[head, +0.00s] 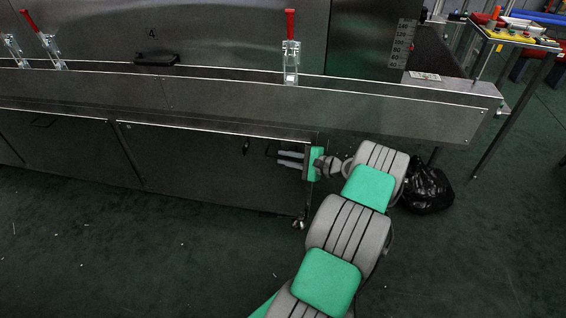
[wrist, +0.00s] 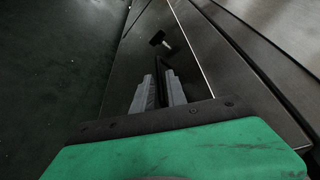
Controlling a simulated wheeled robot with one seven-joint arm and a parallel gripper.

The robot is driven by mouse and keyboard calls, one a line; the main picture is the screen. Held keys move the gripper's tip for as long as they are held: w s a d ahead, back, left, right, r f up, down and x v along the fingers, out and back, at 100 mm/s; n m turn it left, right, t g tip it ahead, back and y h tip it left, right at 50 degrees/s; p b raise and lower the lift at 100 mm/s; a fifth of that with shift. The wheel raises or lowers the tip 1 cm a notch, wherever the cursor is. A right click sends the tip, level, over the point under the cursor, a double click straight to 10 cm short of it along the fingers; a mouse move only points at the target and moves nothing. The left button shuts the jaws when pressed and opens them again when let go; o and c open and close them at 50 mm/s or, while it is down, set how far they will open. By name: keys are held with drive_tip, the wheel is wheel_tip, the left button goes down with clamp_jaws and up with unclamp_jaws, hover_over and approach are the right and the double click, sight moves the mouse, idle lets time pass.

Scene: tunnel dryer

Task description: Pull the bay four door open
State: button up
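A dark metal lower door (head: 190,165) sits in the dryer's front, under the long ledge, and looks flush with its frame. The number 4 marks the upper panel (head: 215,30), which has its own black handle (head: 157,59). My gripper (head: 282,158) reaches in from the right at the lower door's right end. In the wrist view, a dark bar handle (wrist: 161,68) lies between the two grey fingers of my gripper (wrist: 160,80). Whether the fingers press on the bar cannot be told. A small black T-shaped knob (wrist: 158,39) stands on the door beyond the fingertips.
Red-handled toggle clamps (head: 291,60) stand along the ledge (head: 330,105). A caster (head: 298,224) shows below the door's right corner. A black bag (head: 428,190) lies right of my arm. A cluttered table (head: 520,38) stands at back right.

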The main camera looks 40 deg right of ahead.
drive_tip(key=shift+w+a+f, duration=0.1)
drive_tip(key=shift+w+a, duration=0.1)
drive_tip(key=shift+w, duration=0.35)
drive_tip(key=shift+c, duration=0.6)
clamp_jaws()
idle(0.5)
